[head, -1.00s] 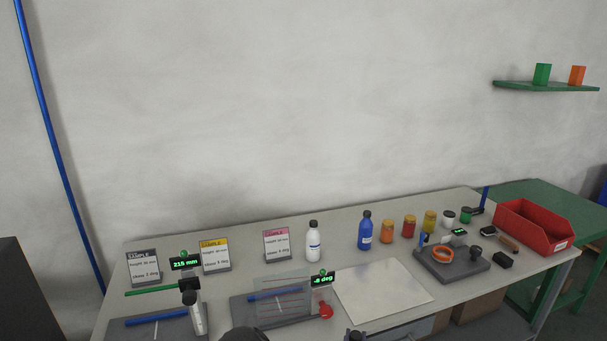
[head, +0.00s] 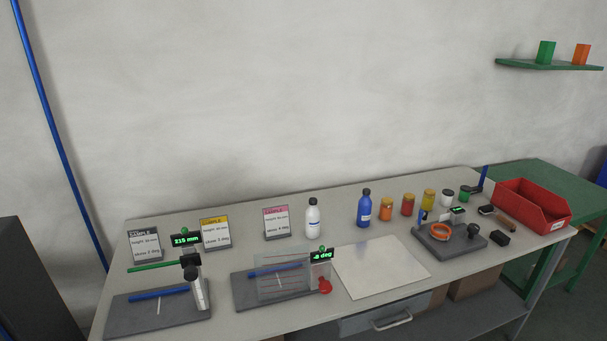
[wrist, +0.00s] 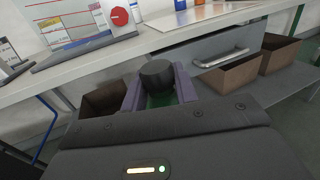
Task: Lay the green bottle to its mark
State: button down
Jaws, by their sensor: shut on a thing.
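The green bottle (wrist: 160,98) is in my gripper (wrist: 160,88) in the wrist view. Its black cap (wrist: 157,75) faces the camera and hides most of the green body between the two purple fingers. The gripper is shut on it, in front of the bench's front edge and apart from the bench top. Neither gripper nor bottle shows in the head view. On the bench, a grey plate (head: 125,318) carries a blue bar and a 215 mm display (head: 186,240). Another grey base (head: 255,302) carries a clear lined panel and a -8 deg display (head: 321,256). I cannot tell which mark is the bottle's.
A white bottle (head: 312,220) and a blue bottle (head: 364,210) stand behind a bare pale sheet (head: 380,270). Several jars, a grey tool base (head: 450,253) and a red bin (head: 532,205) are to the right. A drawer handle (wrist: 222,59) and brown boxes (wrist: 232,75) are below the top.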

jog(key=w+r, duration=0.4)
jog(key=r, duration=0.1)
jog(key=shift+w+r, duration=0.2)
jog(key=shift+r, duration=0.1)
jog(key=shift+d, duration=0.1)
